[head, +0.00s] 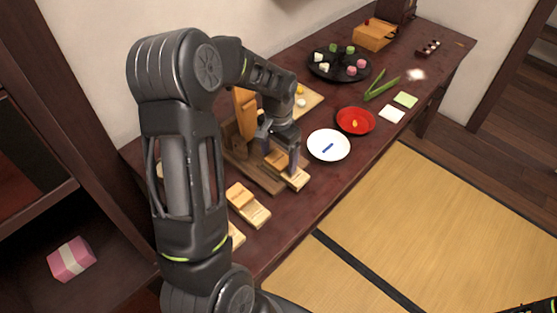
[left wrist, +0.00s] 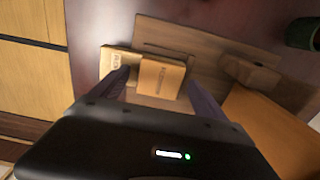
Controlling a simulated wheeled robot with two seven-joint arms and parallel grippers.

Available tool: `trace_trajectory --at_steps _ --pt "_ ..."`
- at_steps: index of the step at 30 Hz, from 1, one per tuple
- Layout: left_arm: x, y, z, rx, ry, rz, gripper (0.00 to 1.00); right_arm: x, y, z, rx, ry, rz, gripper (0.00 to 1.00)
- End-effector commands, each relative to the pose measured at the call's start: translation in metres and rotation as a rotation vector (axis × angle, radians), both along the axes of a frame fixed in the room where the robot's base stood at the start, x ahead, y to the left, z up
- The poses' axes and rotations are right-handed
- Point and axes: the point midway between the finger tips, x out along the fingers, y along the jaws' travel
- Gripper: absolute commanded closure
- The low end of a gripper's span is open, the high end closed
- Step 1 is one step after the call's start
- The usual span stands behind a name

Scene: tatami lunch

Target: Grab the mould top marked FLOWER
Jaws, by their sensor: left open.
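My left gripper (head: 279,160) is open and points down over a pale wooden mould near the middle of the table. In the left wrist view its two fingers (left wrist: 160,86) stand on either side of a raised wooden block, the mould top (left wrist: 162,78). The top sits on a longer, paler mould base (left wrist: 112,56). The base also shows in the head view (head: 297,182). Lettering on both is too small and blurred to read surely. Another wooden mould (head: 248,204) lies nearer, and part of one more (head: 236,236) shows behind my arm.
A brown wooden board (left wrist: 205,42) lies beside the mould, with an upright wooden piece (head: 245,108) behind. A white plate (head: 328,145) and a red dish (head: 355,121) stand to the right. A black round tray (head: 339,66) with sweets is farther back.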

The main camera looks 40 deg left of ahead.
Motion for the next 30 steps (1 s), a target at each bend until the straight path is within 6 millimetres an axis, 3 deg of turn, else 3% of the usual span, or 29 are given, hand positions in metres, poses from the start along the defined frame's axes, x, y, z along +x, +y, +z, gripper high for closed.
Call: trace_trajectory --at_steps 4,27,30 --pt "0.0 0.0 0.0002 0.0 0.0 0.0 0.18 0.0 0.0 0.0 0.0 0.0 0.0 0.64" --pt "0.0001 0.0 0.0002 0.0 0.0 0.0 0.81 0.0 0.0 0.0 0.0 0.0 0.0 0.64" --pt "0.0001 0.0 0.0003 0.0 0.0 0.0 0.82 0.0 0.0 0.0 0.0 0.0 0.0 0.64"
